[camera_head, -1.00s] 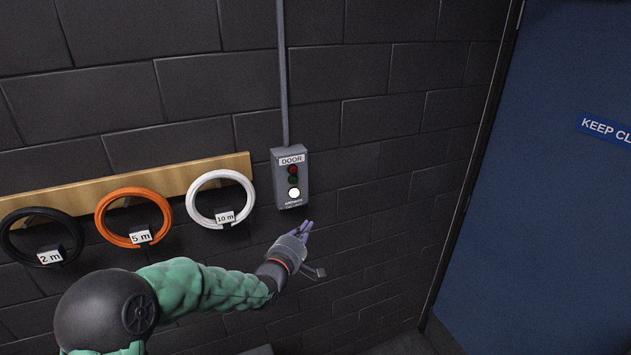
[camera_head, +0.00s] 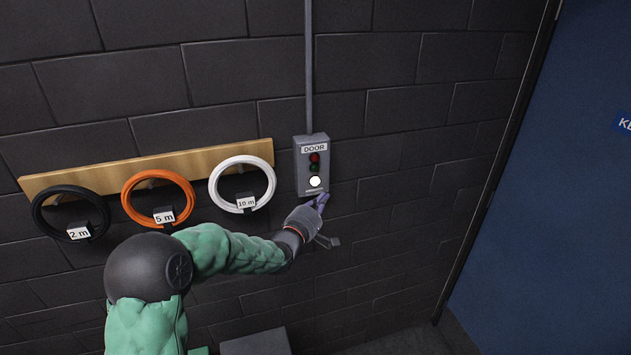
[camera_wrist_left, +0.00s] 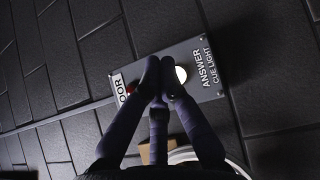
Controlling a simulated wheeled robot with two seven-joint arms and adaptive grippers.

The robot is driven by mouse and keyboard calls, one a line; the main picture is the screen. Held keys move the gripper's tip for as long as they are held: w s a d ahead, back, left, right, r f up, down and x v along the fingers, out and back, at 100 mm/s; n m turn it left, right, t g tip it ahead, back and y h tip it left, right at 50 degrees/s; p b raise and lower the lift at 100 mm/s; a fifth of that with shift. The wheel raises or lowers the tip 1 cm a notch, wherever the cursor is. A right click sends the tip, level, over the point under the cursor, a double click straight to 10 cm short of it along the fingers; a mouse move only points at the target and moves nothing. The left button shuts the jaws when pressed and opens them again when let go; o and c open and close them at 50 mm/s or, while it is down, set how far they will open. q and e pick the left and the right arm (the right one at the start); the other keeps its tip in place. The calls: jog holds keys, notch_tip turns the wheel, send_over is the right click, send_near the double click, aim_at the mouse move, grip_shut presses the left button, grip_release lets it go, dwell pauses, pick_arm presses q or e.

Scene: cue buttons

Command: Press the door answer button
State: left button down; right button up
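The grey door box (camera_head: 300,178) hangs on the dark block wall, labelled DOOR. It carries a red light (camera_head: 314,158), a green light (camera_head: 314,168) and a lit white round button (camera_head: 315,182) at the bottom. In the left wrist view the white button (camera_wrist_left: 181,74) lies beside my fingertips, near the words ANSWER CUE LIGHT. My left gripper (camera_head: 324,197) is at the box's lower right edge; in the wrist view its fingertips (camera_wrist_left: 161,76) are together, empty, over the box face. They hide the green light. I cannot tell whether they touch the box. My right gripper is not in view.
A wooden rail (camera_head: 130,168) left of the box holds black (camera_head: 38,222), orange (camera_head: 128,205) and white (camera_head: 216,190) cable coils. A grey conduit (camera_head: 309,70) runs up from the box. A blue door (camera_head: 560,220) stands at the right. Bare wall lies between box and door.

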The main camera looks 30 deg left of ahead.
aim_at(315, 181)
pick_arm(q)
jog(key=shift+w+a, duration=1.5)
jog(key=shift+a, duration=0.3)
jog(key=shift+w+a+b, duration=0.1)
jog(key=shift+a+b, duration=0.05)
jog(key=shift+b, duration=0.25)
jog(key=shift+w+a, duration=0.2)
jog(key=shift+w+a, duration=0.2)
jog(key=shift+a, duration=0.05)
dwell(0.8)
dwell(0.4)
jog(key=shift+s+d+b, duration=0.5)
jog(key=shift+d+b, duration=0.05)
jog(key=shift+d, duration=0.05)
